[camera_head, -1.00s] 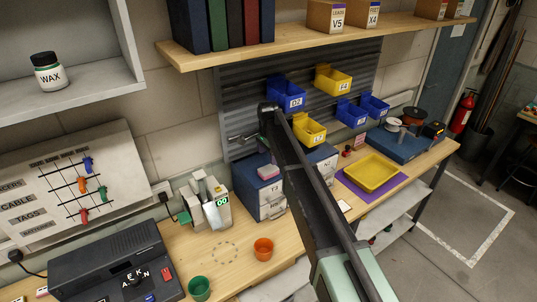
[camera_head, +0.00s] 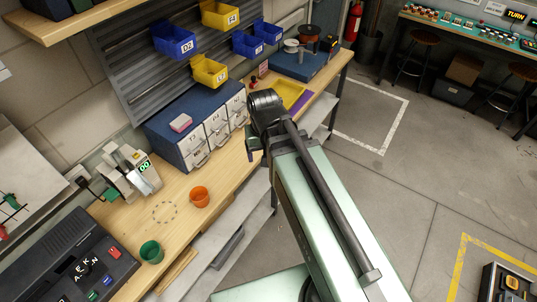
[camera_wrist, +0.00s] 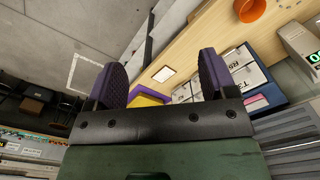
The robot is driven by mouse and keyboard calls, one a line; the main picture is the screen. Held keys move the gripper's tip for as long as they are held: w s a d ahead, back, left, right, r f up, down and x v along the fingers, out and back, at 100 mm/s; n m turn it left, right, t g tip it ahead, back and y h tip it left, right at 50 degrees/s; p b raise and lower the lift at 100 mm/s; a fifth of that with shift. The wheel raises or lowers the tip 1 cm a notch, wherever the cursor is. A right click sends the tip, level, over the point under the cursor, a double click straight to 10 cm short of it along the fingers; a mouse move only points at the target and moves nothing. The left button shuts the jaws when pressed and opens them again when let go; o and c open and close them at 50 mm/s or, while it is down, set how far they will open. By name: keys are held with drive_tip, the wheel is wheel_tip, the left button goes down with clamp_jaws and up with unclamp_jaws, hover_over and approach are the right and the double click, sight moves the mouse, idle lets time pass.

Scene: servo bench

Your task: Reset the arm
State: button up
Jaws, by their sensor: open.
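My gripper (camera_wrist: 163,80) shows in the wrist view with its two dark, purple-edged fingers spread wide apart and nothing between them. Beyond the fingertips lie the wooden bench top and the grey floor. In the head view my arm reaches up from the bottom right, and its dark end is near the blue drawer cabinet (camera_head: 165,143), in front of the bench edge.
An orange cup (camera_head: 200,197) and a green cup (camera_head: 151,252) stand on the bench (camera_head: 180,185). A scale (camera_head: 130,172) is behind them. Blue and yellow bins (camera_head: 174,40) hang on the wall panel. A yellow tray (camera_head: 288,95) lies farther along.

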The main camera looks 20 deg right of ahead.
wheel_tip(320, 180, down, 21)
drive_tip(key=s+b, duration=0.2)
drive_tip(key=b, duration=1.9)
drive_tip(key=shift+s+d+f+n, duration=0.15)
drive_tip(key=shift+d+n, duration=0.2)
drive_tip(key=shift+n, duration=0.05)
